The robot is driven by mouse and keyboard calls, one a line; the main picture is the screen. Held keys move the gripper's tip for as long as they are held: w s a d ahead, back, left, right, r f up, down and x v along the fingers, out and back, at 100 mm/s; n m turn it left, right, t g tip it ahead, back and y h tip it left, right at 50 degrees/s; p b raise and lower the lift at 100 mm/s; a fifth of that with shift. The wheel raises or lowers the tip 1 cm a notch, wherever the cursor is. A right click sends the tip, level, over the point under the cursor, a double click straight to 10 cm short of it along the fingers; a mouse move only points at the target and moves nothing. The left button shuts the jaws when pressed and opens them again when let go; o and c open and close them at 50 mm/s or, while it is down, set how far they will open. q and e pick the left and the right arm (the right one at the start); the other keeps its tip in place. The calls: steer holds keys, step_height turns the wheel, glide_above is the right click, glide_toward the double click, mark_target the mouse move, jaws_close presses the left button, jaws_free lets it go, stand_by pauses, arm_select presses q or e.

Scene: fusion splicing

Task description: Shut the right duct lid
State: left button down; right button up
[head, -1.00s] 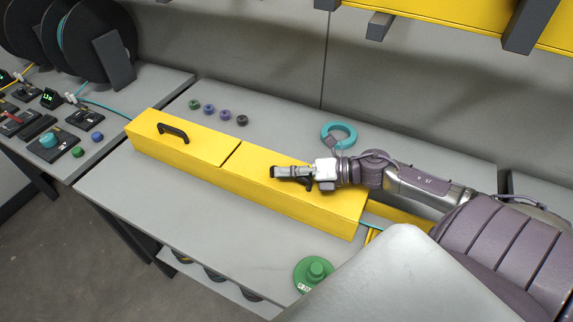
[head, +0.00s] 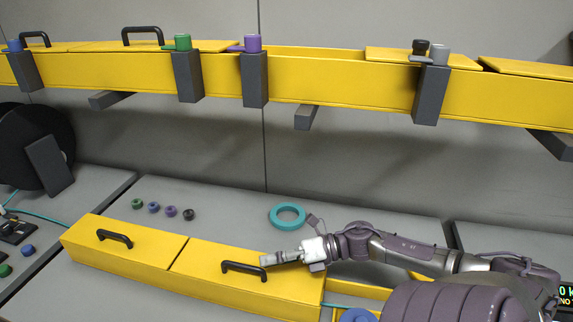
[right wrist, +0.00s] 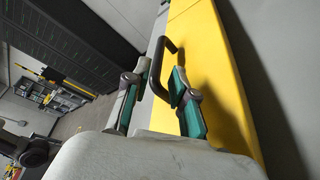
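The right lid (head: 215,262) is yellow with a black handle (head: 245,271) and lies flat on the low yellow duct on the bench, level with the left lid (head: 125,238). A thin dark seam separates the two lids. My right gripper (head: 266,261) is at the right end of that handle. In the right wrist view its teal-padded fingers (right wrist: 157,100) are spread apart, and the black handle (right wrist: 165,62) stands just beyond and between their tips. The fingers do not appear closed on it. My left gripper is not in view.
A teal ring (head: 288,216) and several small coloured caps (head: 171,211) lie on the grey bench behind the duct. A raised yellow duct (head: 330,82) with grey brackets runs along the wall.

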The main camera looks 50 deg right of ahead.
mark_target(289, 272)
steer(key=shift+v, duration=2)
